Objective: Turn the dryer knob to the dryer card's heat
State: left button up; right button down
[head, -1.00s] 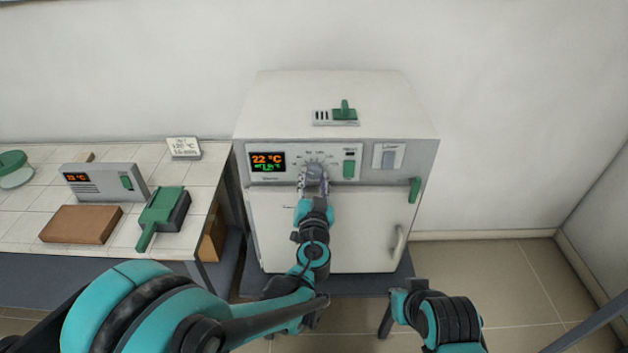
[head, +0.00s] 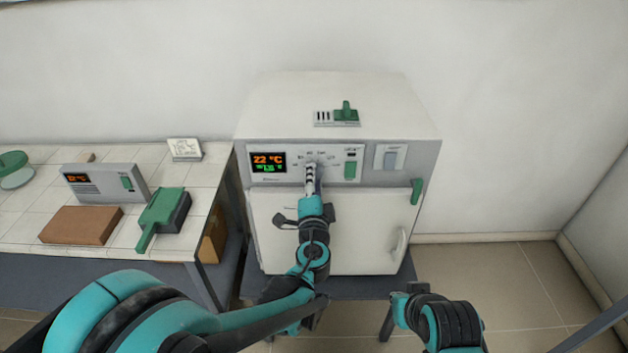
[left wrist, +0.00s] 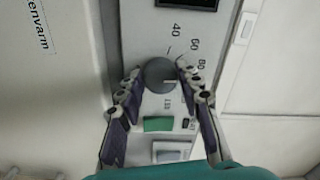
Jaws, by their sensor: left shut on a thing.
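The dryer (head: 330,232) is a white box oven with a grey control panel. Its round grey knob (left wrist: 160,76) sits among printed heat numbers such as 40, 60 and 80. My left gripper (head: 311,170) is shut on the knob, with one finger on each side of it in the left wrist view (left wrist: 157,74). In the head view the gripper hides most of the knob. The dryer display (head: 268,162) reads 22 °C in orange, with a smaller green line below. A small white card (head: 185,149) stands on the left bench; its writing is too blurred to read.
The tiled bench (head: 95,247) at left holds a grey control box (head: 103,182), a brown block (head: 80,225) and a green-handled tool (head: 162,215). A green switch (head: 350,169) and a pale rocker (head: 390,157) lie right of the knob. My right arm (head: 440,315) is low at right.

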pick_arm(q)
jog(key=shift+r+m, duration=0.15)
jog(key=shift+m, duration=4.75)
jog(key=o, duration=1.2)
jog(key=shift+c, duration=0.2)
jog(key=s, duration=1.2)
